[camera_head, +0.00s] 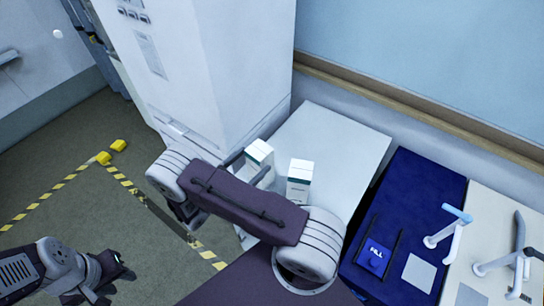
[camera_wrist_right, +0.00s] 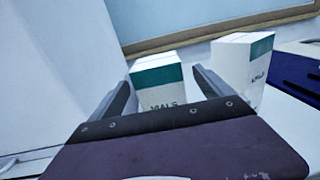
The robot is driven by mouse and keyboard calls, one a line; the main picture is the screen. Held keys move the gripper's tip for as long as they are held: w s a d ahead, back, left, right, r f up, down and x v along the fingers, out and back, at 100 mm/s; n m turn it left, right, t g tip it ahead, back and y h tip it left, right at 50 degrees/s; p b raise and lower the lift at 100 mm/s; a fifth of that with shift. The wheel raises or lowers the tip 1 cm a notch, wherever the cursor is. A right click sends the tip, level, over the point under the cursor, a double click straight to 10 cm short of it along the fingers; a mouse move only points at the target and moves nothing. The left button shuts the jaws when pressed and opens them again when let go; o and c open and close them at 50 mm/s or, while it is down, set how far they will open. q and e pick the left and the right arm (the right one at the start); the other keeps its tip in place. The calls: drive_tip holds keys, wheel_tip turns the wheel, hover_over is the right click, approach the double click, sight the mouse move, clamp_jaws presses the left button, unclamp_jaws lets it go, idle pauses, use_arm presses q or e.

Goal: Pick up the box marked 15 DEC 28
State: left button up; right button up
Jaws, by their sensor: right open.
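Two white boxes with green bands stand upright side by side on a white top: the left box (camera_head: 260,153) and the right box (camera_head: 299,178). In the right wrist view the left box (camera_wrist_right: 158,88) reads "VIALS" and the right box (camera_wrist_right: 243,68) stands further right. No date is legible on either. My right gripper (camera_wrist_right: 162,82) is open, with its fingers spread to either side of the left box; whether they touch it is unclear. In the head view its fingers show by that box, partly behind my arm. My left gripper (camera_head: 108,277) is over the floor, away from the boxes.
The white top (camera_head: 345,140) is bare behind and right of the boxes. A tall white cabinet (camera_head: 215,70) rises close on the left. Yellow-black tape marks the floor.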

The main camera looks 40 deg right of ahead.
sight(264, 149)
drive_tip(key=shift+s+a+r+h+p, duration=0.1)
drive_tip(key=shift+a+r+h+p, duration=0.25)
drive_tip(key=shift+r+p, duration=0.35)
drive_tip(key=d, duration=0.2)
drive_tip(key=w+d+f, duration=0.1)
drive_tip(key=shift+f+p, duration=0.1)
drive_tip(key=shift+p, duration=0.2)
drive_tip(key=d+p, duration=0.2)
drive_tip(key=d, duration=0.1)
drive_tip(key=shift+w, duration=0.1)
drive_tip(key=shift+w+d+p, duration=0.2)
drive_tip(key=shift+d+p, duration=0.15)
drive_tip(key=shift+d, duration=0.25)
drive_tip(key=shift+w+d, duration=0.1)
drive_tip(key=shift+d, duration=0.15)
drive_tip(key=shift+d+f, duration=0.1)
drive_tip(key=shift+c, duration=0.6)
drive_tip(key=c, duration=0.5)
use_arm(q)
drive_tip(key=r, duration=0.1)
drive_tip(key=a+r, duration=0.1)
drive_tip(key=r, duration=0.1)
drive_tip(key=a+r, duration=0.1)
drive_tip(key=shift+r, duration=0.15)
use_arm(e)
clamp_jaws()
